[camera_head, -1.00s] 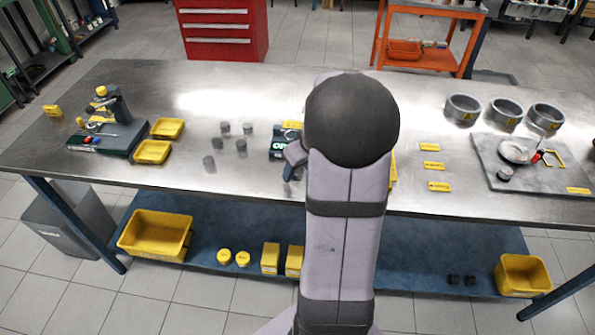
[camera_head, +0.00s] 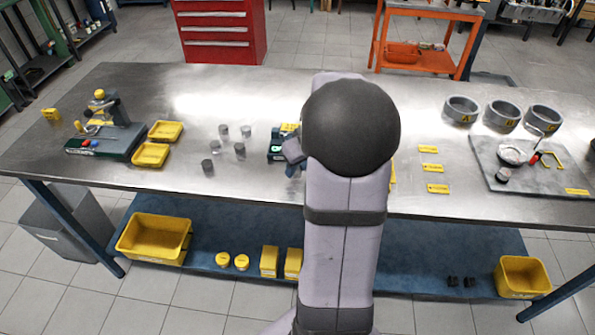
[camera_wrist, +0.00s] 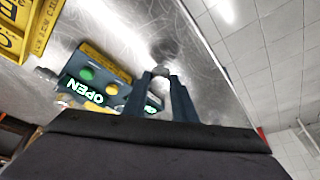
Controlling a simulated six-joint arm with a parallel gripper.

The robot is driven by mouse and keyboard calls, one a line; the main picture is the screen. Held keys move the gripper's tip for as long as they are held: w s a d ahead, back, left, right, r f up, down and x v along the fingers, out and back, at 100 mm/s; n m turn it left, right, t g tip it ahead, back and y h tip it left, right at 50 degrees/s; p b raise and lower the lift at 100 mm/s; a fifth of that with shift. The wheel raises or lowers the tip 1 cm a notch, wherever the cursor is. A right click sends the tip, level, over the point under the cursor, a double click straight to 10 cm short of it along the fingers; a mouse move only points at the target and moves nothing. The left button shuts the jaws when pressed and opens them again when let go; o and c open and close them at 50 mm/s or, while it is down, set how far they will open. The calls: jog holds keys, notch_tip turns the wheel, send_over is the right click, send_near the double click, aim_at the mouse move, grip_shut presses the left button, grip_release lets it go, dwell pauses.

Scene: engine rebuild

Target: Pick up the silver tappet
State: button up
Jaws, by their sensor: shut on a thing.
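My gripper (camera_wrist: 162,84) shows in the wrist view with its two dark blue fingers close together. It is shut on a small silver-grey piece, the tappet (camera_wrist: 160,71), at the fingertips. The metal bench top shows behind it; I cannot tell the gap between them. In the head view my arm hides most of the gripper and the held tappet. Several small grey cylinders, one of them here (camera_head: 208,166), stand on the bench left of my arm.
A dark box with a lit OPEN sign (camera_wrist: 95,82) is close beside my gripper. Yellow trays (camera_head: 150,155) and a grey-green fixture (camera_head: 104,140) stand at the left. Grey rings (camera_head: 502,114) and a grey plate (camera_head: 545,172) are at the right.

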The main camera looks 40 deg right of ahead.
notch_tip(320, 180, up, 8)
jog(key=shift+r+b, duration=0.1)
jog(key=shift+b, duration=0.25)
jog(key=p, duration=0.3)
jog(key=a+p, duration=0.1)
jog(key=p, duration=0.2)
jog(key=shift+s+r, duration=0.15)
jog(key=shift+s, duration=0.05)
jog(key=shift+a+f+p, duration=0.1)
jog(key=shift+f+p, duration=0.25)
jog(key=shift+p, duration=0.8)
jog(key=shift+w+f+p, duration=0.3)
jog(key=shift+p, duration=0.65)
jog(key=w+d+f+p, duration=0.1)
jog(key=w, duration=0.1)
jog(key=w+d+f+p, duration=0.1)
jog(key=w+d+p, duration=0.1)
jog(key=w, duration=0.1)
jog(key=w+d+f+p, duration=0.1)
jog(key=w, duration=0.1)
jog(key=shift+w+d+f, duration=0.15)
jog(key=shift+d+f, duration=0.2)
jog(key=shift+d, duration=0.05)
jog(key=w+d+r, duration=0.4)
jog(key=w, duration=0.1)
jog(key=shift+n, duration=0.3)
jog(key=shift+f, duration=0.2)
